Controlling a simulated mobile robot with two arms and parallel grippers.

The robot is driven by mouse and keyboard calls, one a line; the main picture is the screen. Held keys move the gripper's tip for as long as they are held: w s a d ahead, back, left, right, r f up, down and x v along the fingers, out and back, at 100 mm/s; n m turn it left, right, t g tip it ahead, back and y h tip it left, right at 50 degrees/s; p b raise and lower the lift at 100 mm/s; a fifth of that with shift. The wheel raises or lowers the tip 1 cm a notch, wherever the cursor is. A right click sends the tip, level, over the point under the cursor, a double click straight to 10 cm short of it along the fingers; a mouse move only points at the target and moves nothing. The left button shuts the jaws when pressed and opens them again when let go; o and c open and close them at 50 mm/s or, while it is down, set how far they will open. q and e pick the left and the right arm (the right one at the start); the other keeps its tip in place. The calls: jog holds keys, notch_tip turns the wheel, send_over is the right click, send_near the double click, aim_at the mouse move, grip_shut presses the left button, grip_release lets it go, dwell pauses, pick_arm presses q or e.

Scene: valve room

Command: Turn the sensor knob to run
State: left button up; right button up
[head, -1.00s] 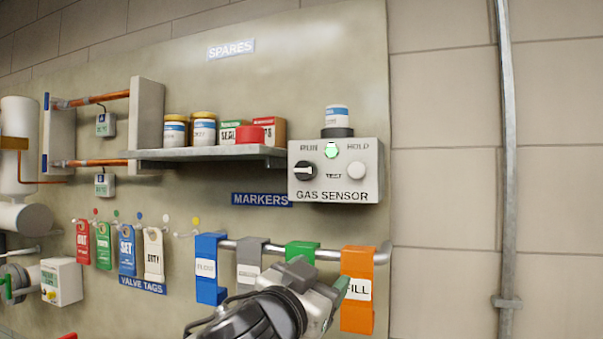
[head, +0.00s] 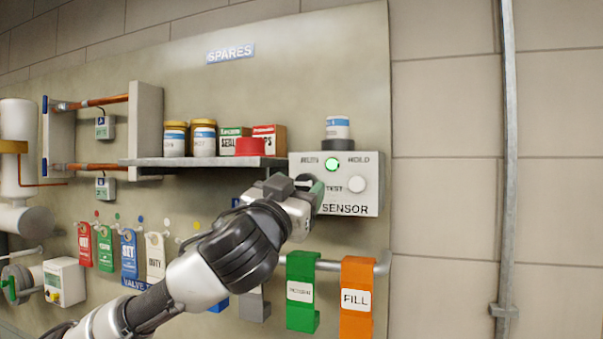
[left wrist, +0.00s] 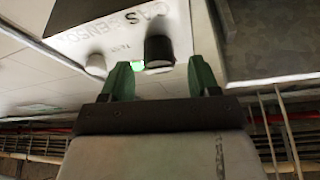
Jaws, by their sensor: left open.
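The gas sensor box (head: 368,203) is a pale panel on the wall board, with RUN and HOLD lettering along its top. Its black knob at the left is mostly hidden behind my left gripper (head: 312,192) in the head view. In the left wrist view the black knob (left wrist: 159,50) stands just ahead of the open green fingers (left wrist: 161,78), roughly between their tips, and seems not gripped. Where the knob points cannot be made out now. A green light (head: 333,164) glows on the box, and a white button (head: 357,184) sits right of the knob.
A shelf (head: 205,162) with jars, small boxes and a red lid ends close left of the box. A rail with green (head: 302,292) and orange (head: 356,298) holders runs below. The wall right of the board is mostly clear.

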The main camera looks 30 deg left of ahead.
pick_arm(q)
jog(key=shift+x, duration=0.9)
jog(key=shift+c, duration=0.4)
